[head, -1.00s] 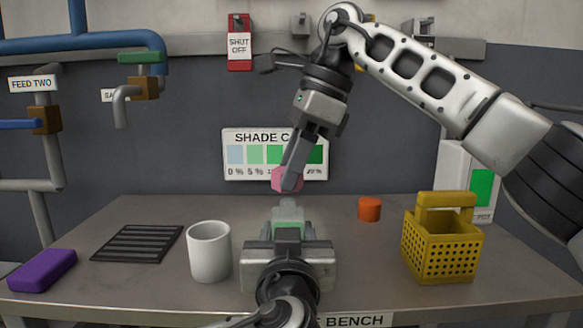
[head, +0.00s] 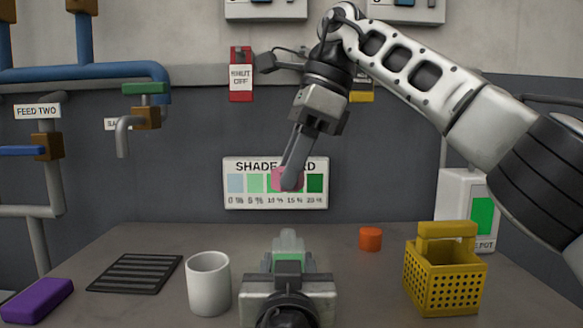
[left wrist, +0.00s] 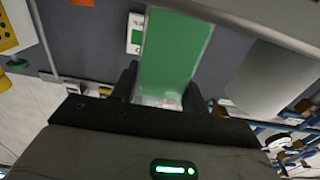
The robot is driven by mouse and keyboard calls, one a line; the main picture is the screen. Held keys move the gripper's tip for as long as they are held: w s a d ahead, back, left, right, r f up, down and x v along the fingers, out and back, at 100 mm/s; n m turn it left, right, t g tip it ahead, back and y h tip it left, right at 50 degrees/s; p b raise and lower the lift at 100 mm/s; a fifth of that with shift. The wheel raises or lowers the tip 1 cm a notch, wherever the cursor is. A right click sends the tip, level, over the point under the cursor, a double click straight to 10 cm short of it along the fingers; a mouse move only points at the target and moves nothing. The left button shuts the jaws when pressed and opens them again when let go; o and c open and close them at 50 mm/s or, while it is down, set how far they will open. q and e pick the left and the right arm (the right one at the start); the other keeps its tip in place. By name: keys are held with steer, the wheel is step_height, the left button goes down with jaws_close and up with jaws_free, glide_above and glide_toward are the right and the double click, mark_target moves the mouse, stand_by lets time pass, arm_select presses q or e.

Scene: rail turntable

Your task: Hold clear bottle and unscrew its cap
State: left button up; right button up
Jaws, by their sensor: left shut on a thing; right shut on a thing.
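The clear bottle (head: 288,242) stands upright in the head view, with green liquid in its body and its neck bare. My left gripper (head: 288,268) is shut around its body and hides the lower part. The left wrist view shows the green-filled bottle (left wrist: 175,50) between the fingers. The pink cap (head: 278,180) is in my right gripper (head: 291,178), which is shut on it from above. The cap is above the bottle, with a clear gap between cap and neck.
On the bench (head: 350,290) stand a white mug (head: 209,285) left of the bottle, a black slatted mat (head: 135,273), a purple block (head: 38,300), an orange cylinder (head: 370,239) and a yellow basket (head: 443,280). A shade card (head: 245,200) is on the back wall.

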arm_select(q)
steer(key=o, duration=1.5)
steer(key=shift+c, duration=0.2)
